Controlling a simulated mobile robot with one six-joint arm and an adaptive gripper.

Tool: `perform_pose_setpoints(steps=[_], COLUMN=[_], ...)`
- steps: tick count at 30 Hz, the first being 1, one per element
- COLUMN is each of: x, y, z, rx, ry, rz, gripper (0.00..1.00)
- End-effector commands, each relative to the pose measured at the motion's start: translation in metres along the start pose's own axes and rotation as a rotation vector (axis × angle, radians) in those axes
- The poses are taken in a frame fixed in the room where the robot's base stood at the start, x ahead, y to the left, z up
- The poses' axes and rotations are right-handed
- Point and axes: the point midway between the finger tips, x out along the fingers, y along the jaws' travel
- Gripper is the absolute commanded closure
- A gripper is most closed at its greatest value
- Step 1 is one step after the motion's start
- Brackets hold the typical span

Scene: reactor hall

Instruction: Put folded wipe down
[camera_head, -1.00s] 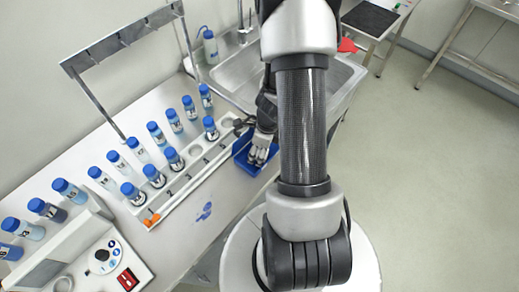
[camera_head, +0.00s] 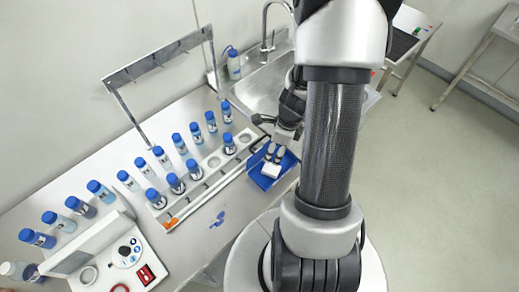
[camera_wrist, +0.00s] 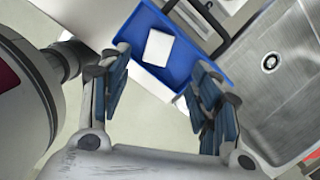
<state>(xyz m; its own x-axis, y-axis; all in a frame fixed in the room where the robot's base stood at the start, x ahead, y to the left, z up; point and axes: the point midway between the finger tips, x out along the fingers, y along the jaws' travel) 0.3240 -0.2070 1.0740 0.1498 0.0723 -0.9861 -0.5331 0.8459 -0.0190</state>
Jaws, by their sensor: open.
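The folded wipe is a small white square (camera_wrist: 158,47) lying in a blue tray (camera_wrist: 184,66). In the head view the wipe (camera_head: 270,170) shows just below my fingertips, inside the blue tray (camera_head: 262,181) at the right end of the bench. My gripper (camera_wrist: 160,85) is open, with its fingers spread to either side below the wipe in the wrist view. In the head view my gripper (camera_head: 275,155) is over the tray. The wipe lies apart from both fingers in the wrist view.
A white rack (camera_head: 214,180) with several blue-capped bottles stands left of the tray. A steel sink (camera_head: 262,88) lies behind it. A device with a knob (camera_head: 124,251) is at front left. A blue mark (camera_head: 217,219) lies on the bare bench front.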

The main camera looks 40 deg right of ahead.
Motion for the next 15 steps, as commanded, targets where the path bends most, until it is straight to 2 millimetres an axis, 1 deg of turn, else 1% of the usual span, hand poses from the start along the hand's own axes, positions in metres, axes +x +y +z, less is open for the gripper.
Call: perform_pose_setpoints(steps=[1, 2, 5, 6, 8, 9, 11, 12, 14, 15], x=[-0.014, -0.024, -0.068, -0.087, -0.114, -0.131, -0.155, -0.171, -0.192, -0.205], y=[0.001, 0.003, 0.021, 0.032, 0.051, 0.064, 0.086, 0.101, 0.123, 0.137], z=[0.014, 0.024, 0.063, 0.077, 0.095, 0.104, 0.114, 0.119, 0.122, 0.122], rx=[-0.087, -0.156, -0.482, -0.631, -0.850, -0.995, -1.211, -1.353, -1.561, -1.698], ry=[-0.013, -0.022, -0.051, -0.059, -0.065, -0.066, -0.061, -0.054, -0.038, -0.023], rz=[-0.014, -0.021, -0.053, -0.067, -0.087, -0.102, -0.124, -0.142, -0.167, -0.185], gripper=[0.43, 0.43, 0.43, 0.43, 0.43, 0.43, 0.43, 0.43, 0.43, 0.43])
